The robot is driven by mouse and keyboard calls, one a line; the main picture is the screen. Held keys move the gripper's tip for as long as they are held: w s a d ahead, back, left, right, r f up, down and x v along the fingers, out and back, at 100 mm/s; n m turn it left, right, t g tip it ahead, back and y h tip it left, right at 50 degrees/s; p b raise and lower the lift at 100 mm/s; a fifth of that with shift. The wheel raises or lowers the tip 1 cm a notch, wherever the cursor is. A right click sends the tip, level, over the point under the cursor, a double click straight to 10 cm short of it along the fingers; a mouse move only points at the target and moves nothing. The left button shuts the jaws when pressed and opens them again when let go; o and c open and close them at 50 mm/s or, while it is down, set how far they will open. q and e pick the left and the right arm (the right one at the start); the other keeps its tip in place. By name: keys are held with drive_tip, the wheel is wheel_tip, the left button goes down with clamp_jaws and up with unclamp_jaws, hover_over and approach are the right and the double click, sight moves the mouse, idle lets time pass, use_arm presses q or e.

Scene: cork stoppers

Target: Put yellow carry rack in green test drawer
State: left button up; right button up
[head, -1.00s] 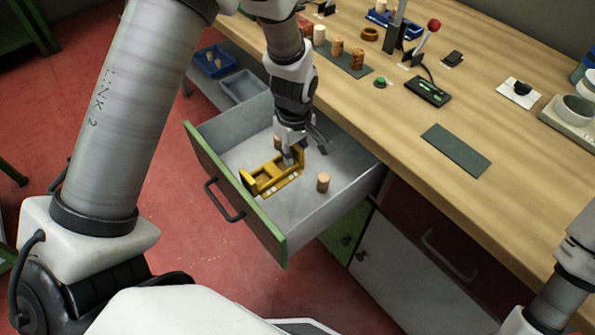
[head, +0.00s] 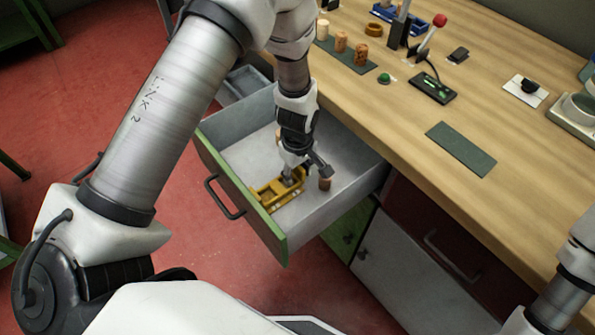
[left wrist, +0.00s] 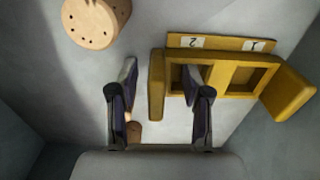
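The yellow carry rack (head: 268,194) lies inside the open green-fronted drawer (head: 236,192), on its grey floor near the front panel. In the left wrist view the rack (left wrist: 212,77) shows two square compartments and labels 1 and 2. My left gripper (head: 305,173) is down in the drawer at the rack's end. In the left wrist view its fingers (left wrist: 160,90) are apart, one on each side of the rack's end wall, with a visible gap. My right gripper is out of view.
The worktop above holds several corks on a dark strip (head: 345,56), a red-knobbed lever (head: 439,21) and a bare dark mat (head: 460,149).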

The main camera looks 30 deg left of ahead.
use_arm(q)
wheel_tip(320, 180, up, 12)
drive_tip(key=shift+r+p, duration=0.2)
drive_tip(key=shift+p, duration=0.2)
